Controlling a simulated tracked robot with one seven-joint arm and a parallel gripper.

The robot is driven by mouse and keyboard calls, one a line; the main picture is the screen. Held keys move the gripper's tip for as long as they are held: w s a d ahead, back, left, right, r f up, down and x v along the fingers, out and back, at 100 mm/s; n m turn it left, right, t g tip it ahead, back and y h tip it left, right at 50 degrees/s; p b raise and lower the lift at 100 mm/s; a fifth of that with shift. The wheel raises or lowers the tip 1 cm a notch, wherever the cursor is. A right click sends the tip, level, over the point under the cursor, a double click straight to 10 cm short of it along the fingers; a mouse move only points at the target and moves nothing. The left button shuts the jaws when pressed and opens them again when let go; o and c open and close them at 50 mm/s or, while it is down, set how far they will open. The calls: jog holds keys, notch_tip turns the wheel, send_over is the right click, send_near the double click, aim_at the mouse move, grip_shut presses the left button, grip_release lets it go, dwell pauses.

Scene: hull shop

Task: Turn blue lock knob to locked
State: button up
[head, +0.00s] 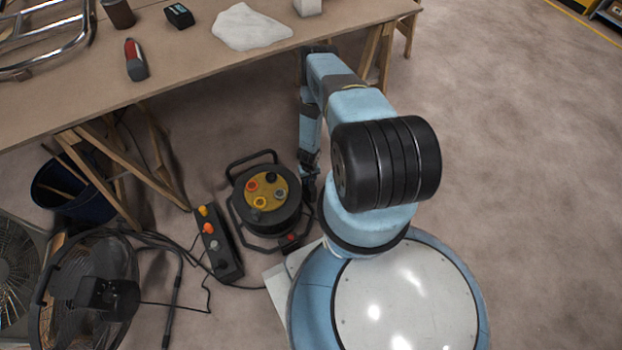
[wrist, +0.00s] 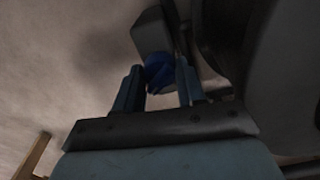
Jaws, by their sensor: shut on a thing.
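The blue lock knob (wrist: 158,70) shows in the wrist view between the two fingertips of my gripper (wrist: 160,82). My gripper is shut on it. The knob sits at the end of a grey block (wrist: 151,32); the fingers and shadow hide part of it, and I cannot read its lock position. In the head view my gripper (head: 310,184) points down at the right side of a black cable reel (head: 265,222). The knob cannot be made out there.
A power strip (head: 221,252) and loose cables lie left of the reel. A wire-cage fan (head: 92,290) stands at lower left. A wooden workbench (head: 190,65) with tools and a white cloth (head: 250,28) is behind. Floor at right is clear.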

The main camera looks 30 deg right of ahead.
jog(key=m, duration=0.4)
jog(key=shift+d, duration=0.15)
jog(key=m, duration=0.8)
jog(key=shift+w+m, duration=0.1)
jog(key=shift+m, duration=2.1)
jog(key=o, duration=1)
jog(key=shift+o, duration=0.2)
